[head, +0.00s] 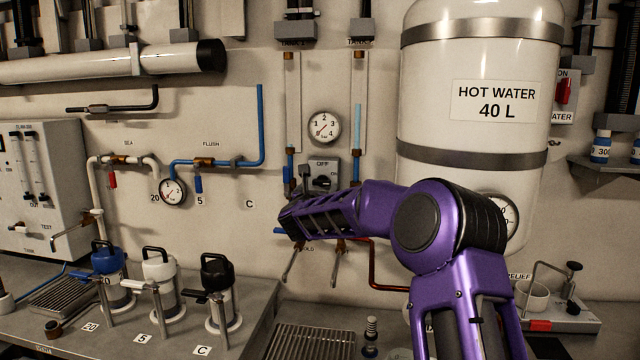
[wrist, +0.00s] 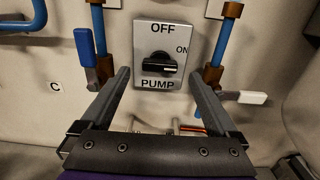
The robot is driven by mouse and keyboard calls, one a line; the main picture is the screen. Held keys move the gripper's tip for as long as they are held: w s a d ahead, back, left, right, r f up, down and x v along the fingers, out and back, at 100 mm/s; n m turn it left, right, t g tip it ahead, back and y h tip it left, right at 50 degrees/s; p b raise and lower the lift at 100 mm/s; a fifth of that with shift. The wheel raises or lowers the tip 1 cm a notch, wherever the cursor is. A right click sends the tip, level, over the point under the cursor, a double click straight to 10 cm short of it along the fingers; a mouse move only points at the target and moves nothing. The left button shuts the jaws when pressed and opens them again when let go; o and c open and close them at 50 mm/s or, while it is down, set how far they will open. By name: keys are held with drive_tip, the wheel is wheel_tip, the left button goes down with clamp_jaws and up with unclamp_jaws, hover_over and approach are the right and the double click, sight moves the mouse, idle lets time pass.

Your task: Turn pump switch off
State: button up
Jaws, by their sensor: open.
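The pump switch is a grey plate (wrist: 145,30) on the wall, marked OFF at the top, ON at the right and PUMP below. Its black rotary knob (wrist: 155,66) lies roughly horizontal, with its white mark toward the right, on the ON side. The plate also shows in the head view (head: 330,164), with its lower part partly hidden by my arm. My gripper (wrist: 157,77) is open and empty in the wrist view. Its two fingers point at the wall, one on each side of the plate; I cannot tell how far the tips are from it.
Blue pipes with a blue lever (wrist: 85,47) on the left and a white lever (wrist: 245,97) on the right flank the switch. A pressure gauge (head: 323,127) is above it. The hot water tank (head: 480,130) stands to the right. Canisters (head: 160,285) stand on the counter at left.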

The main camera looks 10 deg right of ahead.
sight(321, 184)
drive_tip(key=shift+x, duration=1.55)
drive_tip(key=c, duration=1.4)
